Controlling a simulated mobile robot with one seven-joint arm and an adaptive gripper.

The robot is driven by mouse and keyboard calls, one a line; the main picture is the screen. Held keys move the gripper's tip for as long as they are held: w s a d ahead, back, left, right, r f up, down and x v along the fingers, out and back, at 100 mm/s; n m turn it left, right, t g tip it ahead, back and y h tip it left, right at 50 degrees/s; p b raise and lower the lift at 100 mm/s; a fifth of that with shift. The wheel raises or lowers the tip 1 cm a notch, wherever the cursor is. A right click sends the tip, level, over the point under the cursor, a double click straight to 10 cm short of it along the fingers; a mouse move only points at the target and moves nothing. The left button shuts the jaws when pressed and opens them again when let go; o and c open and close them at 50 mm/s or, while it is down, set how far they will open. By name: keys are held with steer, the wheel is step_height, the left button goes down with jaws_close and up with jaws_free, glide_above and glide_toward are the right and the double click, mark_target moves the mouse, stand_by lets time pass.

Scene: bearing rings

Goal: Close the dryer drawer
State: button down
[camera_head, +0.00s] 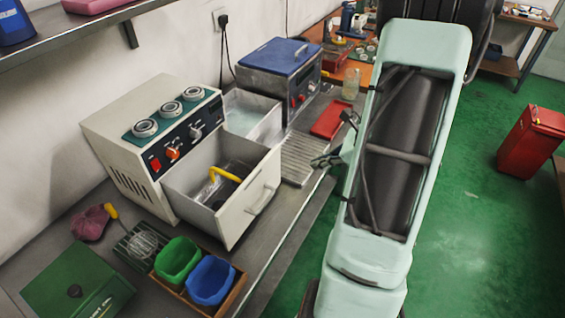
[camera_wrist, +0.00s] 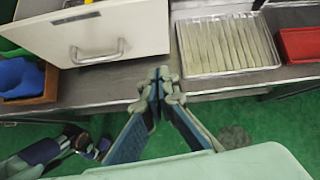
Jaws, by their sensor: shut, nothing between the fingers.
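The dryer (camera_head: 155,140) is a cream box on the bench at the left, with a dark control panel and several bearing rings on its top. Its drawer (camera_head: 240,210) is pulled out towards the bench's front edge, with a yellow-handled thing inside. The drawer's front and pale handle (camera_wrist: 98,55) show at the upper left of the wrist view. My gripper (camera_head: 328,160) is to the right of the drawer, apart from it, by the bench edge. In the wrist view my gripper (camera_wrist: 158,75) has its fingertips together, with nothing between them.
Green (camera_head: 178,260) and blue (camera_head: 210,280) cups stand in a wooden tray in front of the drawer. A ribbed metal tray (camera_head: 300,158) and a red tray (camera_head: 331,119) lie to the right. A blue-lidded bath (camera_head: 280,70) stands behind. Green floor is open beyond the bench.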

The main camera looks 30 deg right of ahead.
mark_target(229, 150)
steer(key=shift+m, duration=0.7)
steer(key=x, duration=0.4)
steer(key=a+p+x, duration=0.1)
steer(key=x, duration=0.3)
steer(key=r+x, duration=0.1)
steer(key=x, duration=0.3)
steer(key=shift+w+a+f+p, duration=0.1)
steer(key=shift+a+f+p, duration=0.15)
steer(key=shift+a+p, duration=0.2)
steer(key=shift+w+a, duration=0.25)
steer(key=shift+w, duration=0.2)
steer(key=w+a+b, duration=0.1)
steer(key=w+a, duration=0.2)
steer(key=w, duration=0.2)
steer(key=w+a+b, duration=0.1)
steer(key=w+a, duration=0.3)
steer(key=w, duration=0.2)
steer(key=w+a+b, duration=0.1)
steer(key=w+a, duration=0.3)
steer(key=w, duration=0.1)
steer(key=shift+w, duration=0.2)
steer(key=shift+w+a, duration=0.1)
steer(key=shift+a, duration=0.05)
steer(key=shift+w+a+r+y+b, duration=0.1)
steer(key=shift+r+y+b, duration=0.05)
steer(key=shift+y+b, duration=0.15)
